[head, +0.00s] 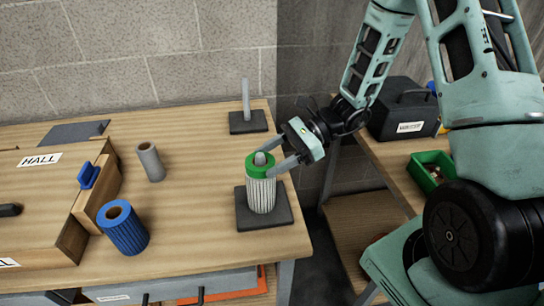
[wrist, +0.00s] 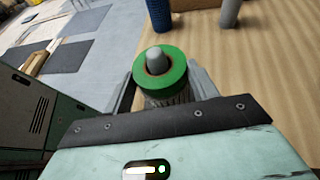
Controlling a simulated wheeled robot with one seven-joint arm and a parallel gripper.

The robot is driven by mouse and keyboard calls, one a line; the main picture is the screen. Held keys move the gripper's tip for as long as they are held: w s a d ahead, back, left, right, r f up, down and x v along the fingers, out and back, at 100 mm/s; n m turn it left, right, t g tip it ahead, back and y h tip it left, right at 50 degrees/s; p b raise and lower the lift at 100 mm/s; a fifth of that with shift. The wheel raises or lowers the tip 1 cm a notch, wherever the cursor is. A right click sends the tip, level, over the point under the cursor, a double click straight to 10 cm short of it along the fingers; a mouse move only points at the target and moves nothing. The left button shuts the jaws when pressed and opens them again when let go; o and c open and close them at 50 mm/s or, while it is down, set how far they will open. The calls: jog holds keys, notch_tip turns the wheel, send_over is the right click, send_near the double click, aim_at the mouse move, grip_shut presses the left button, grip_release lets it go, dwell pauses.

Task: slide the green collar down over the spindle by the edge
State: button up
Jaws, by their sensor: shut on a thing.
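The green collar (head: 262,190) has a green top ring and a pale ribbed body. It stands upright around the spindle (head: 260,158) by the table's front right edge, and the grey rounded spindle tip pokes up through its hole. The collar's lower end appears at or very near the dark square base (head: 282,216); a small gap cannot be ruled out. My gripper (head: 268,165) is shut on the collar near its green ring, one finger on each side. In the wrist view, the green ring (wrist: 177,78) surrounds the spindle tip (wrist: 155,57) between the fingers.
Another bare spindle (head: 246,95) stands on a dark base at the back. A blue ribbed collar (head: 127,232) and a grey cylinder (head: 151,163) stand to the left, beside a wooden box (head: 40,235). A side bench with a green bin (head: 430,168) is at right.

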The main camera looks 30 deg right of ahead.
jog(key=o, duration=1.1)
jog(key=b+v, duration=0.3)
jog(key=v, duration=1.4)
jog(key=shift+d+r, duration=0.15)
jog(key=shift+r, duration=0.05)
jog(key=s+a+n+h, duration=0.4)
jog(key=s+a+n, duration=0.2)
jog(key=a+n, duration=0.2)
jog(key=s+a+n+g+h, duration=0.1)
jog(key=s+a+n+h, duration=0.3)
jog(key=s+a+n, duration=0.2)
jog(key=s+a+f+n+h, duration=0.1)
jog(key=s+a+n+h, duration=0.4)
jog(key=a+n, duration=0.6)
jog(key=shift+s+n, duration=0.55)
jog(key=shift+n, duration=0.45)
